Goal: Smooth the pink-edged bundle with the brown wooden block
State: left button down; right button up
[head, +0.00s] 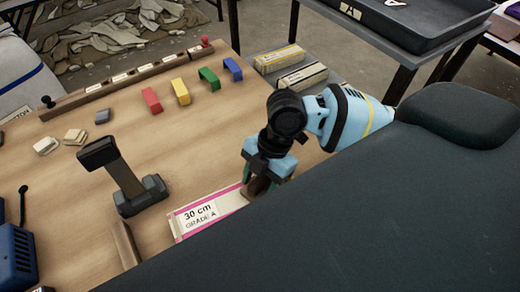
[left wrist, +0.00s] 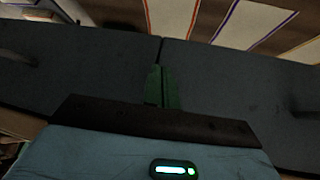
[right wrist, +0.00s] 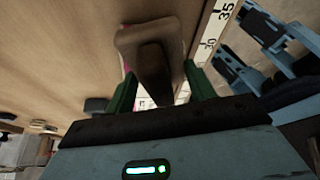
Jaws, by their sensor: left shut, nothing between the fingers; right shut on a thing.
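The pink-edged bundle (head: 194,226) lies on the table at the lower middle of the head view. It is pale, with a "30 cm GRADE A" label, and its right end is hidden by my arm and a dark surface. My right gripper (head: 262,180) is over its right part, shut on the brown wooden block (right wrist: 152,52). In the right wrist view the block sits between the green fingers, with a bit of pink and white behind it. I cannot tell whether the block touches the bundle. My left gripper (left wrist: 162,86) is shut and empty, seen only in the left wrist view.
A dark stand-like tool (head: 124,180) stands left of the bundle. Red (head: 151,100), yellow (head: 181,91), green (head: 209,78) and blue (head: 233,69) pieces line the back. Two wrapped bundles (head: 300,78) lie at back right. A numbered strip (right wrist: 216,28) runs beside the block. The mid-table is mostly clear.

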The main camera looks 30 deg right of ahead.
aim_at(244, 191)
jog(key=shift+w+a, duration=0.1)
jog(key=shift+a, duration=0.9)
pick_arm(q)
jog(key=shift+w+r+p, duration=0.35)
jog(key=shift+w+r, duration=0.1)
jog(key=shift+r, duration=0.15)
pick_arm(e)
jog(key=shift+a+f, duration=0.15)
jog(key=shift+a, duration=0.75)
